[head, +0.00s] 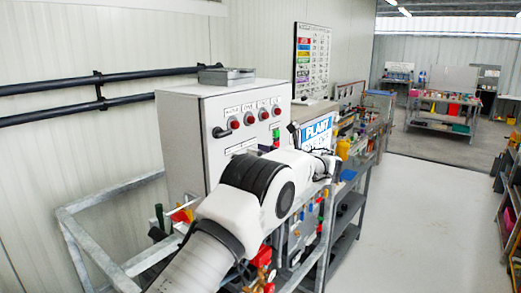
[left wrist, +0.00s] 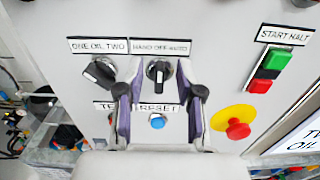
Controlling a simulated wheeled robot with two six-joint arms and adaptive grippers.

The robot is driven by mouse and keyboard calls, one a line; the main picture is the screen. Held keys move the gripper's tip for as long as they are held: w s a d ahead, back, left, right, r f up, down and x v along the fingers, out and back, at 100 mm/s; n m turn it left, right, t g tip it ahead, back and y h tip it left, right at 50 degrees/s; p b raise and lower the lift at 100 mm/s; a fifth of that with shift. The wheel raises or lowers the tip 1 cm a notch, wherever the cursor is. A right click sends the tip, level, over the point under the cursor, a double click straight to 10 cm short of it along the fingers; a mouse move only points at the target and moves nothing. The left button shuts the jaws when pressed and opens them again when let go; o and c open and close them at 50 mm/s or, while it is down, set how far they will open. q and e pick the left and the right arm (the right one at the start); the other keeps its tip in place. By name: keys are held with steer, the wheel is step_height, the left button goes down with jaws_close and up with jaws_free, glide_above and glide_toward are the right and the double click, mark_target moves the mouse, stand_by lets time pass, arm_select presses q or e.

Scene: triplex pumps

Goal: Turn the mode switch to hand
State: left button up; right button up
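The mode switch (left wrist: 159,72) is a black rotary knob under the label HAND OFF AUTO on the grey panel in the left wrist view. Its grip stands about upright, in line with the middle word OFF. My left gripper (left wrist: 159,66) is open, with one finger on each side of the knob. Gaps show between the fingers and the knob, and nothing is held. In the head view my left arm covers this part of the cabinet (head: 185,125), so the switch is hidden there. My right gripper is not in view.
Left of the switch is a ONE OIL TWO knob (left wrist: 99,73). Below are a blue reset button (left wrist: 158,122) and a red-and-yellow mushroom button (left wrist: 237,128). Green and red START HALT buttons (left wrist: 268,70) are right. A metal frame (head: 90,240) stands by the cabinet.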

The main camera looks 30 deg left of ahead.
arm_select(q)
steer(key=shift+a, duration=0.1)
jaws_close()
steer(key=shift+f, duration=0.1)
steer(key=shift+s+f+n+b, duration=0.1)
steer(key=shift+s+n+b, duration=0.05)
steer(key=shift+n+b, duration=1.45)
steer(key=shift+s+n+b, duration=0.15)
steer(key=shift+n+b, duration=1.25)
steer(key=shift+b, duration=0.25)
steer(key=shift+s+f+n+b, duration=0.1)
steer(key=shift+s+n+b, duration=0.05)
steer(key=shift+n+b, duration=1.45)
steer(key=shift+r, duration=0.1)
